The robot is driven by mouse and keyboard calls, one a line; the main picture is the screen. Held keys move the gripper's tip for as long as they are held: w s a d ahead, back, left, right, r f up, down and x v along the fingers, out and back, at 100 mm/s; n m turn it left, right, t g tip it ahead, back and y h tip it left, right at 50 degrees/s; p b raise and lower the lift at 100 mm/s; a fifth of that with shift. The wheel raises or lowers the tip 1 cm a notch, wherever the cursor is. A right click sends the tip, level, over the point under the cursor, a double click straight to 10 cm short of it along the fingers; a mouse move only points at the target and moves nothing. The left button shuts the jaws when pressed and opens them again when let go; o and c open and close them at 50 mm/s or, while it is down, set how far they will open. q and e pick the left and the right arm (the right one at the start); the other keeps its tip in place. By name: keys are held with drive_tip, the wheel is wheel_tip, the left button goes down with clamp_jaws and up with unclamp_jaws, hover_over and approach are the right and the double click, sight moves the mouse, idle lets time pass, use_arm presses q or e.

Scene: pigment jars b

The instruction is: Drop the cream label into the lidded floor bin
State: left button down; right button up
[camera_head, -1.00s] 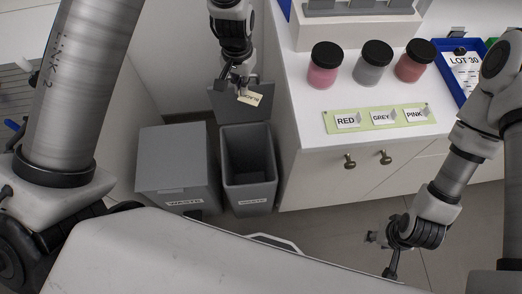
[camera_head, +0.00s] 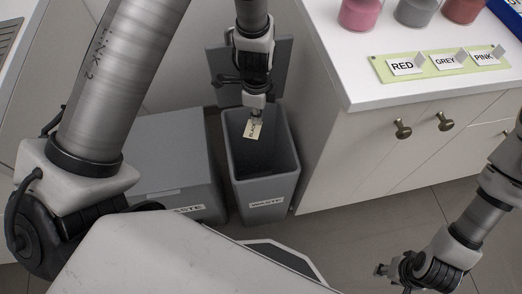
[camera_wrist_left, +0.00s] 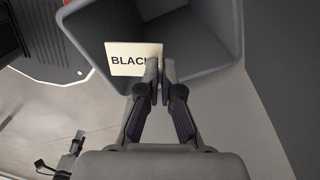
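The cream label (camera_head: 252,128) reads "BLACK" and also shows in the left wrist view (camera_wrist_left: 127,59). My left gripper (camera_head: 255,110) is shut on the label's edge and holds it over the mouth of the open grey bin (camera_head: 264,190), which is marked "WASTE". In the left wrist view the fingertips (camera_wrist_left: 160,72) pinch the label's right edge, with the bin's interior behind it. The bin's lid (camera_head: 283,70) stands raised at the back, partly hidden by my left arm. My right gripper (camera_head: 383,271) hangs empty above the floor at the lower right; its fingers are too small to judge.
A closed grey bin (camera_head: 170,150) also marked "WASTE" stands to the left of the open one. A white counter (camera_head: 345,75) with drawers rises to the right. It bears pink, grey and red jars and a green strip (camera_head: 436,68) with RED, GREY and PINK labels.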

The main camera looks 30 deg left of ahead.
use_arm(q)
wheel_tip(320, 180, down, 2)
drive_tip(key=shift+f+b, duration=0.25)
drive_tip(key=shift+b, duration=0.25)
use_arm(e)
drive_tip(key=shift+f, duration=0.9)
use_arm(q)
drive_tip(key=c, duration=1.2)
unclamp_jaws()
drive_tip(key=shift+c, duration=0.2)
drive_tip(key=shift+r, duration=0.1)
wheel_tip(320, 180, up, 12)
drive_tip(key=shift+f, duration=0.1)
